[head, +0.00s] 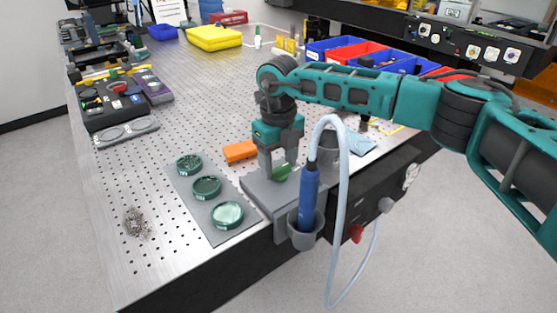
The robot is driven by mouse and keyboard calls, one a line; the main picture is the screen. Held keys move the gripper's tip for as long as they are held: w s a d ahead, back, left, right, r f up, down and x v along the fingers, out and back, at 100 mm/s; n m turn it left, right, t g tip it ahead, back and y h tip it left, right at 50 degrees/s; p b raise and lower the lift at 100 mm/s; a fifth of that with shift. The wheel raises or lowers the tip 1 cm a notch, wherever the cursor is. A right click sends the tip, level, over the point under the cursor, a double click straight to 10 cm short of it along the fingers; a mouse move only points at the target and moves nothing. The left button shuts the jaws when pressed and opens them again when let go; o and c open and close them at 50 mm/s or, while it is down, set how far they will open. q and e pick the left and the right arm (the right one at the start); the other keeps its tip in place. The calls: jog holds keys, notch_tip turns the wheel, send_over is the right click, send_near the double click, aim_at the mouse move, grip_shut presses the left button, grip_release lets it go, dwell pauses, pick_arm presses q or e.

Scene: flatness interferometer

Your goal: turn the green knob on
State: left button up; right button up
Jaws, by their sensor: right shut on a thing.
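The green knob (282,174) stands on a grey metal plate (262,196) near the table's front edge. My right gripper (277,172) points down from above and is shut on the green knob, with its fingers on either side. The fingers hide part of the knob, so its turn angle is hard to read. My left gripper is not in view.
A blue handheld tool (308,198) stands in a grey holder (305,233) just right of the plate, its pale hose (341,220) looping beside my right gripper. An orange block (240,151) and a mat (186,198) with three round glass discs lie left.

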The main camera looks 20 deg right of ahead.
jog(key=n+b, duration=0.1)
jog(key=n, duration=0.2)
jog(key=n+b, duration=0.2)
jog(key=n, duration=0.3)
jog(key=shift+s+a, duration=0.1)
jog(key=shift+a, duration=0.05)
jog(key=n+b, duration=0.1)
jog(key=n, duration=0.4)
jog(key=shift+s+n, duration=0.15)
jog(key=shift+n, duration=0.25)
jog(key=shift+s+n+b, duration=0.1)
jog(key=shift+n+b, duration=0.45)
jog(key=shift+n, duration=1.55)
jog(key=shift+r, duration=0.1)
jog(key=o, duration=1.1)
jog(key=shift+c, duration=0.2)
